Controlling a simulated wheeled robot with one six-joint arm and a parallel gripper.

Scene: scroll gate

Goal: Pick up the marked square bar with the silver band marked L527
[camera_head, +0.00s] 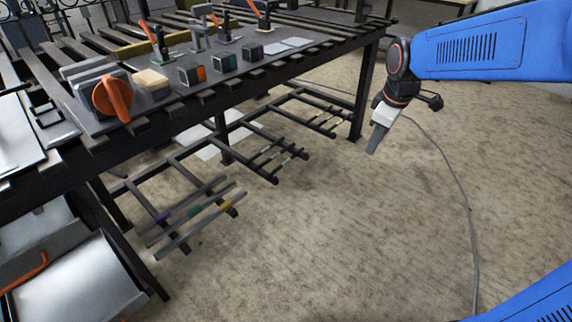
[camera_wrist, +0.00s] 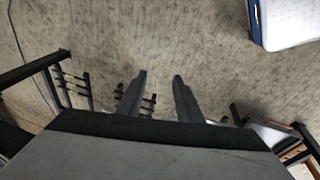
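Square bars lie on low racks under the dark slatted table. The middle rack holds several dark bars (camera_head: 275,161) with small pale bands near their ends. The far rack holds more dark bars (camera_head: 325,121) with pale or yellowish bands. The near rack holds grey bars (camera_head: 200,222) with purple, teal and yellow bands. The L527 mark is too small to read, so I cannot tell which bar bears it. My gripper (camera_head: 372,148) hangs in the air right of the table, apart from the racks. In the wrist view its two fingers (camera_wrist: 159,77) stand apart with nothing between them.
The table (camera_head: 180,108) carries clamps, small coloured blocks and an orange-handled device (camera_head: 112,97). Its dark leg (camera_head: 364,90) stands between my gripper and the racks. A thin cable (camera_head: 455,180) runs down at right. The carpeted floor (camera_head: 330,220) in front is clear.

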